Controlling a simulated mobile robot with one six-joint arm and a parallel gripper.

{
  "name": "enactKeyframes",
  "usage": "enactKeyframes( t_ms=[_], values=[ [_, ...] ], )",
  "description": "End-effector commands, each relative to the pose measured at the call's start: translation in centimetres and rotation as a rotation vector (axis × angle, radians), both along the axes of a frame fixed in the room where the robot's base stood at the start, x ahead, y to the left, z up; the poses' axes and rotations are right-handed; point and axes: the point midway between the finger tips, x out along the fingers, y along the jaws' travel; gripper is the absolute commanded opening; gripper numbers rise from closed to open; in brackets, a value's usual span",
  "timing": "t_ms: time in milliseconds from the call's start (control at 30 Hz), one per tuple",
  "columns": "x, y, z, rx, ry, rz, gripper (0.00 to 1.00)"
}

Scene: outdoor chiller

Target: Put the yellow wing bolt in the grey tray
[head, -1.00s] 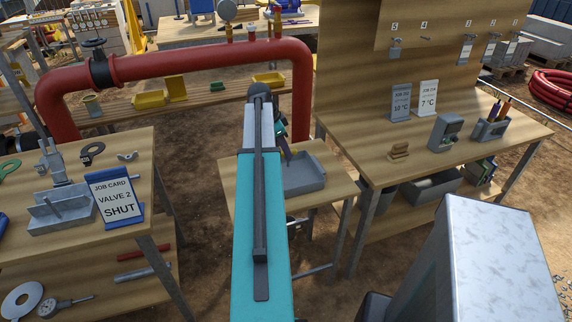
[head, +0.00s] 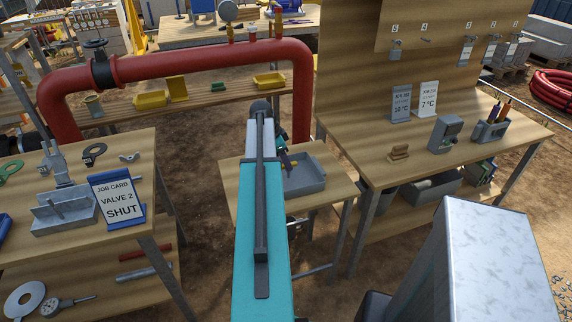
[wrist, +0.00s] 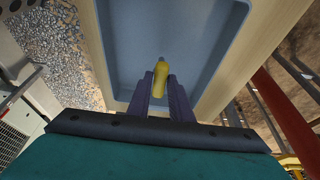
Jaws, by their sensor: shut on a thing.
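My gripper (wrist: 161,92) is shut on the yellow wing bolt (wrist: 160,76) in the wrist view. The bolt sits between the two dark fingers, with its tip reaching past them. The grey tray (wrist: 122,78) fills the view behind the bolt, so the bolt appears over its floor; the height between them is hard to tell. In the head view the grey tray (head: 318,186) stands on a small wooden table.
A bench with job cards (head: 401,103) and a pen holder (head: 491,131) stands right of the tray table. A red pipe (head: 200,64) arches behind. The left bench holds a valve job card (head: 117,198) and a silver wing nut (head: 129,158). The tray looks empty.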

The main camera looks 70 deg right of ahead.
Motion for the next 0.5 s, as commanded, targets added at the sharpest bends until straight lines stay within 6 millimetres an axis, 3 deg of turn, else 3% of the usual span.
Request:
enactKeyframes(
  t_ms=[200, 500],
  values=[
    [-0.05, 0.01, -1.15, 0.0, 0.0, -0.001, 0.0],
    [-0.08, -0.01, -1.27, 0.0, 0.0, -0.001, 0.0]
  ],
)
